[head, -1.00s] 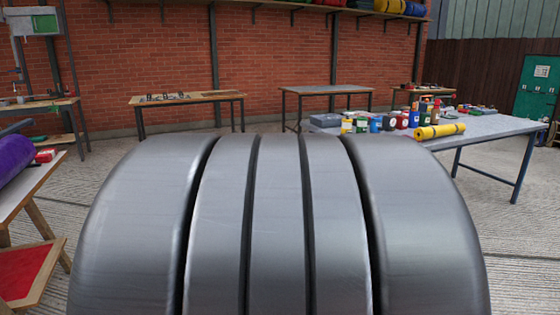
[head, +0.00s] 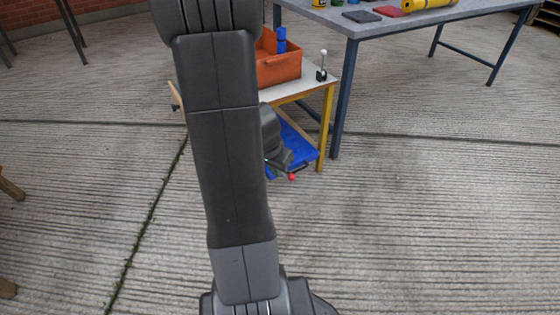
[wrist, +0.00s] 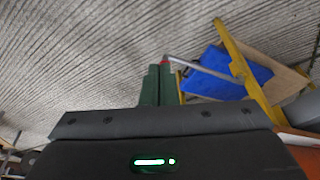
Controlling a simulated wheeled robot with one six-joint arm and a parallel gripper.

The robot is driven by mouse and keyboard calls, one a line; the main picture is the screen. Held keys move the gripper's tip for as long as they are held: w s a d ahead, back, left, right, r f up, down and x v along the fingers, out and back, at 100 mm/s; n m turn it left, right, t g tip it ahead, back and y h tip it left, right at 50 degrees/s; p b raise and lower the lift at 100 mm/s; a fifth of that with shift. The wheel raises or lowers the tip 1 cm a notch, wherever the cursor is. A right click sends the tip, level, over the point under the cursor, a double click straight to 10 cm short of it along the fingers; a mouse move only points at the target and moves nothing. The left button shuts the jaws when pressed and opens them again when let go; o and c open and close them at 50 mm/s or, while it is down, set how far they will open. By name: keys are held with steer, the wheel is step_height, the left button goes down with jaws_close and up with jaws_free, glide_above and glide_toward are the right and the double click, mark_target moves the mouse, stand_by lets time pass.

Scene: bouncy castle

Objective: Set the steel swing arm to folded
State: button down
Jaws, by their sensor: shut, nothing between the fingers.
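The steel swing arm (wrist: 205,70) shows in the wrist view as a thin grey bar. It runs from a red knob (wrist: 164,61) to the yellow frame (wrist: 236,62) of a small bench. In the head view the red knob (head: 292,177) sticks out in front of the bench, and most of the bar is hidden or too small to make out. My gripper (wrist: 160,68) has its green fingers shut together, with nothing between them. Its tips are at or very close to the red knob; I cannot tell whether they touch. In the head view my arm partly hides the bench.
The bench carries an orange bin (head: 280,68) and a small black-based lever (head: 321,66), with a blue panel (head: 302,146) below. A larger grey table (head: 385,22) stands behind at right. Open ribbed concrete floor (head: 430,220) lies in front and right.

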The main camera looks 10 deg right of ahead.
steer(key=w+d+f+b, duration=0.1)
steer(key=w+d+f, duration=0.1)
steer(key=f, duration=0.3)
steer(key=w+d+f+b, duration=0.2)
steer(key=w+f, duration=0.2)
steer(key=f, duration=0.1)
steer(key=shift+d+f, duration=0.35)
